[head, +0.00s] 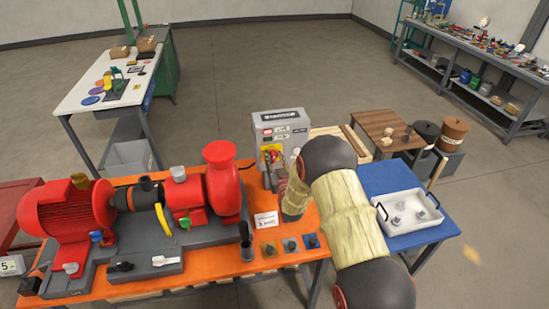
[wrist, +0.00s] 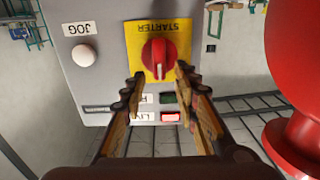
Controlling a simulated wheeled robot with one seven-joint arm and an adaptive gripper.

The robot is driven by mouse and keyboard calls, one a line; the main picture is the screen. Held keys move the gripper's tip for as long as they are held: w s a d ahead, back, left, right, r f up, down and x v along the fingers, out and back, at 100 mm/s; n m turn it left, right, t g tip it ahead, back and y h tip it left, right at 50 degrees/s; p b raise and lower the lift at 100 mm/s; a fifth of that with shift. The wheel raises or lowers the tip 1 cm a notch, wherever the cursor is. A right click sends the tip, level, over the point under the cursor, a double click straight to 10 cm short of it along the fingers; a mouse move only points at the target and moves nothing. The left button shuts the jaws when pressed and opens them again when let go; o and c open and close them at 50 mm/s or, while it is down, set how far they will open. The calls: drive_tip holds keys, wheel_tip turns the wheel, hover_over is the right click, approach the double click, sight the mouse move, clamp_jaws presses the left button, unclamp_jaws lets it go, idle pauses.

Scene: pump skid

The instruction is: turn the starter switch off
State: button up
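The starter box (head: 283,128) is a grey cabinet at the back of the orange bench. Its starter switch (wrist: 158,56) is a red rotary knob with a pale line along its handle, on a yellow plate (wrist: 181,33) marked STARTER. In the wrist view the handle stands roughly upright. My gripper (wrist: 158,80) is open in front of the panel, one finger to each side and just below the knob. No contact shows, and nothing is between the fingers. In the head view my arm partly hides the box front and my gripper (head: 288,183).
A white JOG button (wrist: 83,54) is left of the knob. A bright red lamp (wrist: 170,117) and a dark green one (wrist: 167,98) sit below it. The red pump (head: 222,180) stands left of the box. A white tray (head: 408,211) is on the blue table to the right.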

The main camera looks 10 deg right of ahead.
drive_tip(key=shift+w, duration=0.1)
drive_tip(key=shift+c, duration=1.1)
clamp_jaws()
